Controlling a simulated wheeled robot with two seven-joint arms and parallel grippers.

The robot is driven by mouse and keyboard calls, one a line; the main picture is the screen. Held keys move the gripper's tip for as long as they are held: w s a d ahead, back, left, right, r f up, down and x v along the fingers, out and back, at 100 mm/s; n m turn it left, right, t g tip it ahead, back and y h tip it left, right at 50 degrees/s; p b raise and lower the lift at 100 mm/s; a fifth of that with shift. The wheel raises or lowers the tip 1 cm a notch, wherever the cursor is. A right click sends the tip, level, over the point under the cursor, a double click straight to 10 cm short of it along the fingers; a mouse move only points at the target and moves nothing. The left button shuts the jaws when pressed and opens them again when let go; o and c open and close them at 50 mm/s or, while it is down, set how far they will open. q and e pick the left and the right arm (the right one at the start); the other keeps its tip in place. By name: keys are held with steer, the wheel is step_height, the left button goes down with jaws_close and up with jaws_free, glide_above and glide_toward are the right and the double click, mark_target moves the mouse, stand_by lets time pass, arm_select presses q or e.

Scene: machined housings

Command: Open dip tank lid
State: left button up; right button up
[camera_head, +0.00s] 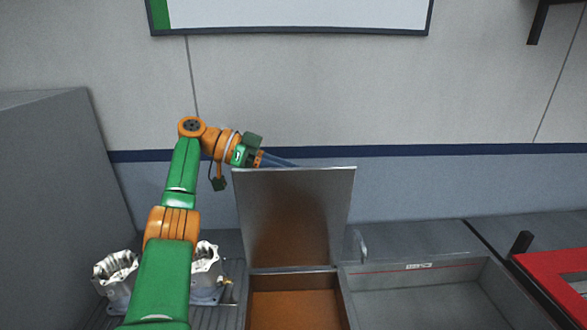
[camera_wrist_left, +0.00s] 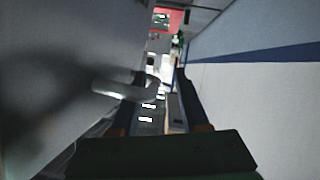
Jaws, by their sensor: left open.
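The dip tank lid (camera_head: 295,215) stands raised, close to upright, along the back edge of the dip tank (camera_head: 345,308). The tank opening shows a brown inside. My left gripper (camera_head: 280,162) is behind the lid near its top edge, and its tips are hidden in the head view. In the left wrist view the gripper (camera_wrist_left: 165,98) is open, with a dark finger on each side. A pale rounded bar, seemingly a handle (camera_wrist_left: 122,88), sticks out from the grey lid face (camera_wrist_left: 45,80) and reaches in front of the fingers. I cannot tell whether they touch. My right gripper is not in view.
Two metal housings (camera_head: 116,270) stand at the lower left, partly behind my left arm. A grey basin (camera_head: 430,300) is right of the tank, with a red-framed unit (camera_head: 555,275) beyond. A wall (camera_head: 400,190) stands behind the lid. A grey cabinet (camera_head: 55,180) is at left.

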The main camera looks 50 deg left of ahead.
arm_select(q)
steer(key=r+b, duration=0.1)
steer(key=r, duration=0.1)
steer(key=r+b, duration=0.1)
steer(key=shift+s+d+r+b, duration=0.15)
steer(key=shift+s+d+b, duration=0.15)
steer(key=shift+d, duration=0.05)
steer(key=s+d+r, duration=0.1)
steer(key=r, duration=0.1)
steer(key=s+d+r, duration=0.1)
steer(key=s+r, duration=0.1)
steer(key=r, duration=0.1)
steer(key=shift+s+d+r+b, duration=0.1)
steer(key=shift+d+r+b, duration=0.2)
steer(key=shift+d+r, duration=0.1)
steer(key=s+d+r+b, duration=0.2)
steer(key=s+d+r, duration=0.1)
steer(key=s+d, duration=0.3)
steer(key=shift+s+r, duration=0.25)
steer(key=shift+r, duration=0.15)
